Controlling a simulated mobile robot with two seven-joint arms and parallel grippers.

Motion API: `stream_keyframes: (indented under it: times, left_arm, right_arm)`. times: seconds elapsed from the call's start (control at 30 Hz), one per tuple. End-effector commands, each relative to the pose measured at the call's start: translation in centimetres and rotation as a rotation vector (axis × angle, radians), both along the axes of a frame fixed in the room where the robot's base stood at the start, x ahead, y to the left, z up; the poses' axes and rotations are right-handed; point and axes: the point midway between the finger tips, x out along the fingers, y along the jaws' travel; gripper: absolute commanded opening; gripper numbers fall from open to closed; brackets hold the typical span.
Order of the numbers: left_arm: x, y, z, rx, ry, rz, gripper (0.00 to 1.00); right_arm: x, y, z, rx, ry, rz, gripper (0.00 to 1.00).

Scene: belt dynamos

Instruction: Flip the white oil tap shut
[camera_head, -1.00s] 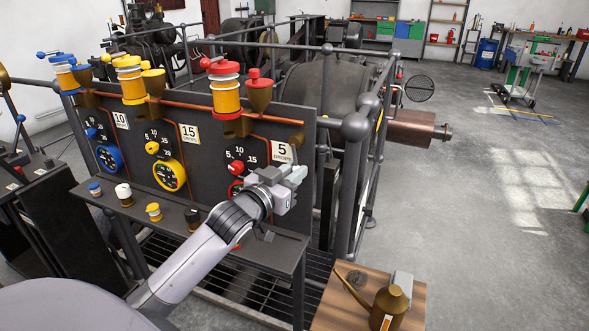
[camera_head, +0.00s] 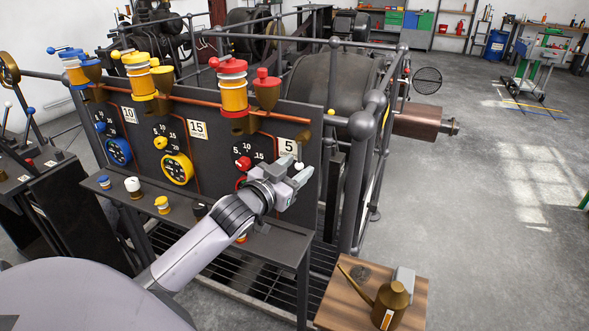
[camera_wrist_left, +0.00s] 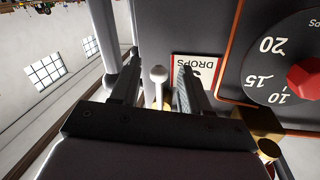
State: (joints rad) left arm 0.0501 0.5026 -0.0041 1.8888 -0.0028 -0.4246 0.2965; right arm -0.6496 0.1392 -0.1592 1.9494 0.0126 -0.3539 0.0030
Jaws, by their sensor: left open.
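The white oil tap shows as a small white ball knob (camera_head: 299,166) on a short stem, below the "5 drops" plate at the right end of the dark panel. In the left wrist view the white knob (camera_wrist_left: 159,74) stands upright between my fingers, with gaps on both sides. My left gripper (camera_head: 296,170) is open, its two fingers (camera_wrist_left: 158,88) on either side of the knob. I cannot tell from the view whether the knob is fully between the fingertips in depth. The lower part of the stem is partly hidden by the gripper body. My right gripper is out of view.
A red dial (camera_head: 243,163) is left of the gripper, below the red-capped oiler (camera_head: 233,88). A shelf with small coloured knobs (camera_head: 162,204) runs below the panel. Grey railing (camera_head: 366,170) stands just right. A brass oil can (camera_head: 389,300) stands on a wooden stand.

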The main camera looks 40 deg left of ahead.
Motion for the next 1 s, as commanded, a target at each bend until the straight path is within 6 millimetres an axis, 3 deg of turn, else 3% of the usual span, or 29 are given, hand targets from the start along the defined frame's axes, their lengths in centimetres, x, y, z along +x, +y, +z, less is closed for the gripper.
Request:
stream_keyframes:
  times: [0.53, 1.0]
  left_arm:
    - [-6.1, -0.3, 0.1, 0.0, 0.002, 0.0, 0.46]
    - [-7.1, -0.3, 0.3, 0.0, 0.001, 0.001, 0.46]
  right_arm:
    - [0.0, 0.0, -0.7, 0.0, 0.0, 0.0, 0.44]
    - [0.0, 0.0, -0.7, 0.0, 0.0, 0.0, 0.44]
